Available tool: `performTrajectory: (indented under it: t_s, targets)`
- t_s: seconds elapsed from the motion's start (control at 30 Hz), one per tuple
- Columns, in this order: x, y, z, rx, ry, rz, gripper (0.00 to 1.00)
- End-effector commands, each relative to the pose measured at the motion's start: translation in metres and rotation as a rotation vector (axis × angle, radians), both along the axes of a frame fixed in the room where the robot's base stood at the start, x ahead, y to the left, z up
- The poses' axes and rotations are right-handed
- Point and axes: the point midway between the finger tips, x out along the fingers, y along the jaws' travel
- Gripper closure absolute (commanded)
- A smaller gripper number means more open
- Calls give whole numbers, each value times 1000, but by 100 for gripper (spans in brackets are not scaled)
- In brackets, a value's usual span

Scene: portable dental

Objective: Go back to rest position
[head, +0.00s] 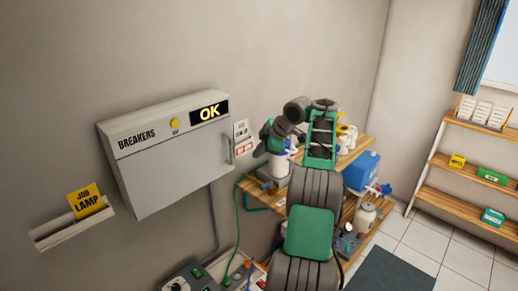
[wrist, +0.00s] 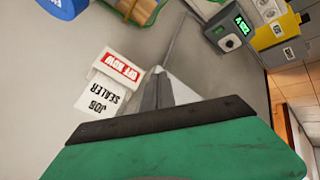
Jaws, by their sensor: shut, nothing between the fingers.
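My gripper (wrist: 160,80) shows in the wrist view as two grey fingers held together, with nothing between them. Its green and black housing fills the lower part of that view. In the head view my grey and green arm rises through the middle and bends over at the top; the fingertips cannot be made out there. In the wrist view a white card reading JOB SEALER (wrist: 100,97) and a red and white label (wrist: 121,69) appear upside down, left of the fingers.
A grey BREAKERS cabinet (head: 172,160) with an OK display hangs on the left wall, above a JOB LAMP card (head: 87,200). A wooden bench (head: 248,187) with a blue box (head: 361,170) stands behind my arm. Wooden shelves (head: 440,162) are at right. Tiled floor (head: 455,262) shows at lower right.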

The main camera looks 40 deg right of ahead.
Motion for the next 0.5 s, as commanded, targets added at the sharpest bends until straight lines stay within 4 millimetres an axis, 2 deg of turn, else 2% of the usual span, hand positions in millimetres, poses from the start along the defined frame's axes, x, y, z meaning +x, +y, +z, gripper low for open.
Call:
performTrajectory:
  t_s: [0.23,0.3,0.33,0.37,0.4,0.47,0.5]
  targets:
    - [-2,-1,4,40,10,-49,100]
    - [-1,-4,4,104,22,-150,100]
    - [1,-12,4,141,26,-237,100]
    - [1,-22,-7,204,46,-354,100]
    - [-4,-28,-35,294,95,-490,100]
    - [-15,-30,-73,392,165,-642,100]
    - [-23,-30,-98,449,213,-733,100]
